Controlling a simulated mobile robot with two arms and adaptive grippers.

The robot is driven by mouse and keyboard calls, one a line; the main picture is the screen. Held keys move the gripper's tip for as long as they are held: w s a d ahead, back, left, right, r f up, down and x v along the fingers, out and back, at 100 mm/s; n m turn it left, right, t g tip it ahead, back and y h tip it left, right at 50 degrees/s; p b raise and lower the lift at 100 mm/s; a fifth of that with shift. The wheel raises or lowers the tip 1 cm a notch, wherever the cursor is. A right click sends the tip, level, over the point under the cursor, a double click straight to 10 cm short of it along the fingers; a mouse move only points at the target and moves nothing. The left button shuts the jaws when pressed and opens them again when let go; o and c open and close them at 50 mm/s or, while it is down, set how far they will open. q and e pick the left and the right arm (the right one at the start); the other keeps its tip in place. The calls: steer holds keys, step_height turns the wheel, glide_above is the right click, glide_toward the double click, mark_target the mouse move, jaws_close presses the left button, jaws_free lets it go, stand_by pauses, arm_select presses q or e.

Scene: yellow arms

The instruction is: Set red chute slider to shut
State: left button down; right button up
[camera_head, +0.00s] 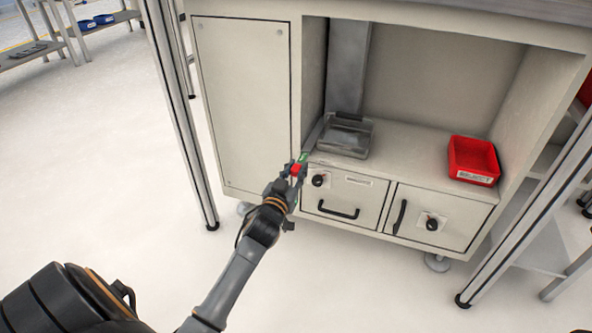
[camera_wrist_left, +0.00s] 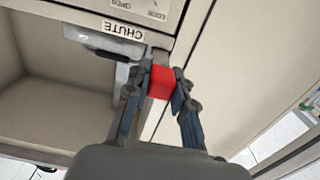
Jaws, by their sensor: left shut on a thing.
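The red chute slider's knob (camera_head: 296,169) is at the left front edge of the cabinet's open bay. It also shows as a red block in the left wrist view (camera_wrist_left: 161,82). My left gripper (camera_head: 298,170) is shut on it, with one finger on each side in the left wrist view (camera_wrist_left: 162,84). A CHUTE label (camera_wrist_left: 137,31) is close by. A small green mark (camera_head: 304,156) shows just beyond the knob. The grey chute (camera_head: 348,65) comes down at the back of the bay above a grey tray (camera_head: 345,151). My right gripper is not in view.
Below the bay are a drawer (camera_head: 343,188) with a dark handle and knob, and a door (camera_head: 455,217) with a handle and knob. A red bin (camera_head: 472,159) stands on the bay's right. Metal posts (camera_head: 178,110) flank the cabinet. The floor at left is clear.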

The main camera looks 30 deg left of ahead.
arm_select(q)
steer(key=shift+p+x, duration=0.3)
steer(key=shift+x, duration=0.7)
steer(key=shift+w+a, duration=0.1)
steer(key=shift+w, duration=0.3)
steer(key=c, duration=1.1)
jaws_free()
steer(key=shift+s, duration=0.1)
steer(key=v, duration=1.2)
